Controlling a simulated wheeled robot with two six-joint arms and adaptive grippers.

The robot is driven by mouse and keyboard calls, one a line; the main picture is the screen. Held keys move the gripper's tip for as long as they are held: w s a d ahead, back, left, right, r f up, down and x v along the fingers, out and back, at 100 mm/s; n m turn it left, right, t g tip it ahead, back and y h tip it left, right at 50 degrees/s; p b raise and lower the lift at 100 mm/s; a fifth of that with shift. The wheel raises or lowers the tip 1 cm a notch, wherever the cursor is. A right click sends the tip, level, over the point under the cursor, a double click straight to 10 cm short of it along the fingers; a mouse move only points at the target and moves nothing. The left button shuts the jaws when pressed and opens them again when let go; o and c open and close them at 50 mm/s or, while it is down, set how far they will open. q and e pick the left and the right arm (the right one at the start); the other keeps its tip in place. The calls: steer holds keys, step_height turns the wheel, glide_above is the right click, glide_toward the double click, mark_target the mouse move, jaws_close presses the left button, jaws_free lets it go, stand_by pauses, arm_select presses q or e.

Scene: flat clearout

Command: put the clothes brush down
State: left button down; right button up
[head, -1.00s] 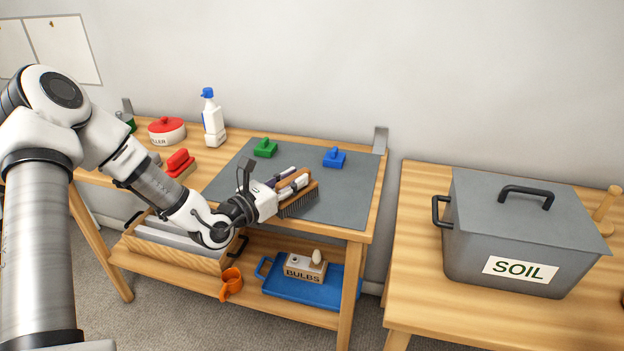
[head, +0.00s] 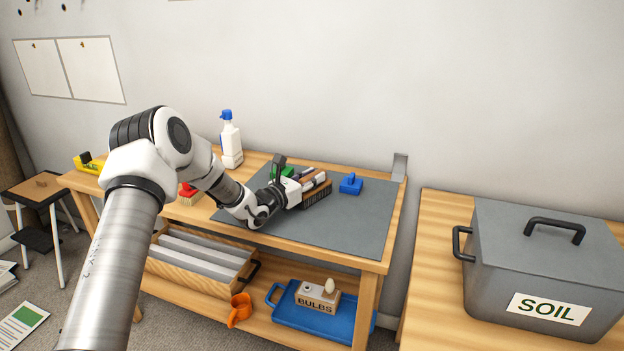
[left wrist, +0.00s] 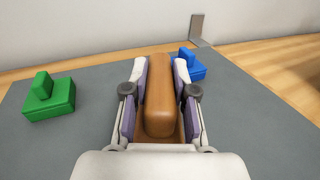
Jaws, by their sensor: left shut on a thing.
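The clothes brush (head: 318,193) has a brown wooden back and dark bristles facing down. My left gripper (head: 312,179) is shut on it, with one finger on each side of the wooden handle, over the grey mat (head: 353,220) on the workbench. In the left wrist view the brush's brown handle (left wrist: 159,95) lies between the two finger pads. I cannot tell whether the bristles touch the mat. My right gripper is not in view.
A blue block with a knob (head: 350,184) stands right of the brush, and a green one (left wrist: 50,97) left of it. The mat's front right is clear. A grey SOIL bin (head: 540,260) stands on the right table.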

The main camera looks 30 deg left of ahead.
arm_select(q)
steer(key=shift+f, duration=0.35)
steer(key=c, duration=0.9)
jaws_free()
steer(key=shift+c, duration=0.2)
